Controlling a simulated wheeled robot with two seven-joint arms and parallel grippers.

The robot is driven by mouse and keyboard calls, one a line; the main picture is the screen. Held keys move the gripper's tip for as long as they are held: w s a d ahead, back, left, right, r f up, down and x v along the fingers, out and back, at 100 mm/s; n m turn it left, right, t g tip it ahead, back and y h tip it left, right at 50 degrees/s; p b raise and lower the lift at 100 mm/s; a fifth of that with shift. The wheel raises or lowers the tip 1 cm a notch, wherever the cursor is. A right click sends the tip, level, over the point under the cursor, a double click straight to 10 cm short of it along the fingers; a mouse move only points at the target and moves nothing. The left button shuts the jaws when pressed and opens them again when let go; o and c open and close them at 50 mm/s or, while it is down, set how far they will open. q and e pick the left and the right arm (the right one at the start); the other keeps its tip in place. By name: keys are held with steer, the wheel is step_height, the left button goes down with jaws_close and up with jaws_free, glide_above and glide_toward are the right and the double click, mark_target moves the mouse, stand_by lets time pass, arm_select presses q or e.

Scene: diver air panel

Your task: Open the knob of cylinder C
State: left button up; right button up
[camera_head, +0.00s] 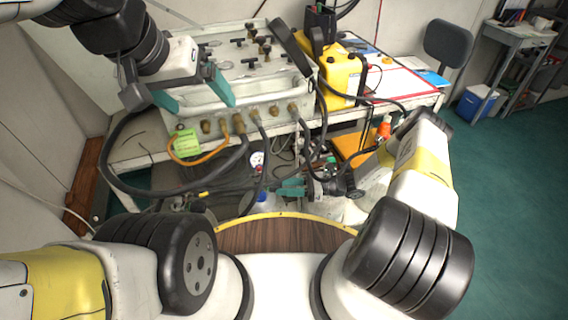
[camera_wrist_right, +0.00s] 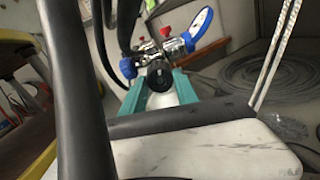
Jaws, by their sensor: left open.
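In the right wrist view a black round knob (camera_wrist_right: 160,84) shows between the teal fingertips of my right gripper (camera_wrist_right: 161,86), with a pale rounded body below it. The fingers stand on either side of the knob; whether they touch it I cannot tell. No letter is readable there, so I cannot confirm that this is cylinder C. In the head view my right gripper (camera_head: 291,188) reaches low, in front of the table, and what lies at its tips is unclear. My left gripper (camera_head: 195,96) is open and empty, over the left side of the panel.
A coiled hose (camera_wrist_right: 262,82) lies to the right. The grey air panel (camera_head: 238,112) with black hoses stands on the table, beside a yellow case (camera_head: 342,76). Green floor at right is open.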

jaws_close()
steer(key=shift+n, duration=0.3)
steer(key=m, duration=1.7)
steer(key=m+g, duration=0.1)
steer(key=m, duration=1.7)
steer(key=shift+w+r, duration=0.15)
steer(key=shift+w, duration=0.05)
